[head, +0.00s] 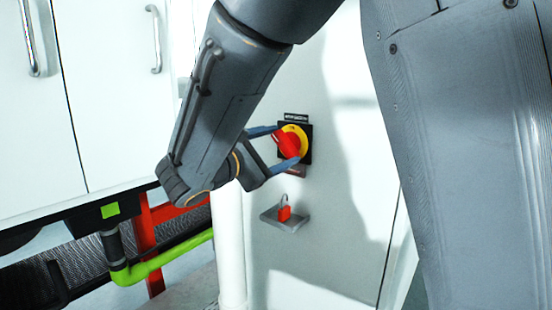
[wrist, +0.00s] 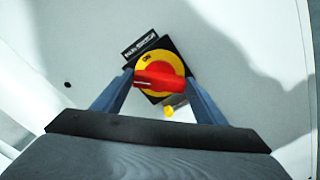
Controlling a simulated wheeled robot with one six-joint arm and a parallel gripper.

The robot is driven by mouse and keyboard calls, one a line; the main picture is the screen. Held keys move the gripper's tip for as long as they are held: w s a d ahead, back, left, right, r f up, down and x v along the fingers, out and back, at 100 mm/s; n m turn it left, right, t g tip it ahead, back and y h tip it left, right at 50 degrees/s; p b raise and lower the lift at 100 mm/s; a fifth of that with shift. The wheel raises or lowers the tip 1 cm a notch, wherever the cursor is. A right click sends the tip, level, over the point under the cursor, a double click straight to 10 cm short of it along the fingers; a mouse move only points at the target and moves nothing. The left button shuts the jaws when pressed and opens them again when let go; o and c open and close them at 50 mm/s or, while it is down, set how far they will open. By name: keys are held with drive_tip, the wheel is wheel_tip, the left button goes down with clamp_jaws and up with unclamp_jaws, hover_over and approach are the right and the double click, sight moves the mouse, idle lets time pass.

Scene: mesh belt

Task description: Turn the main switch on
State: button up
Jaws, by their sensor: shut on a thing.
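The main switch is a red rotary handle (head: 289,143) on a yellow round plate (head: 301,131) with a black square backing, fixed to the white cabinet panel. In the wrist view, the red handle (wrist: 158,75) lies about crosswise, between my fingers. The yellow plate (wrist: 160,60) carries the word "ON" at its upper left. My gripper (head: 282,146) is shut on the red handle, one finger at each end; it also shows in the wrist view (wrist: 160,80). A black label (wrist: 145,43) sits above the switch.
A small grey shelf (head: 268,216) holding a red padlock (head: 284,209) sticks out below the switch. A white vertical post (head: 230,250) stands left of it. White cabinet doors (head: 110,90) with handles and a green pipe (head: 165,262) are at the left.

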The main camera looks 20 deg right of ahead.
drive_tip(key=m+b, duration=0.4)
drive_tip(key=b, duration=0.1)
drive_tip(key=shift+d+f+m, duration=0.1)
drive_tip(key=shift+f+m, duration=0.3)
drive_tip(key=m+b, duration=0.4)
drive_tip(key=b, duration=0.2)
drive_tip(key=shift+s+m, duration=0.1)
drive_tip(key=shift+m, duration=0.2)
drive_tip(key=shift+r+b, duration=0.1)
drive_tip(key=shift+b, duration=0.3)
drive_tip(key=o, duration=1)
drive_tip(key=shift+o, duration=0.3)
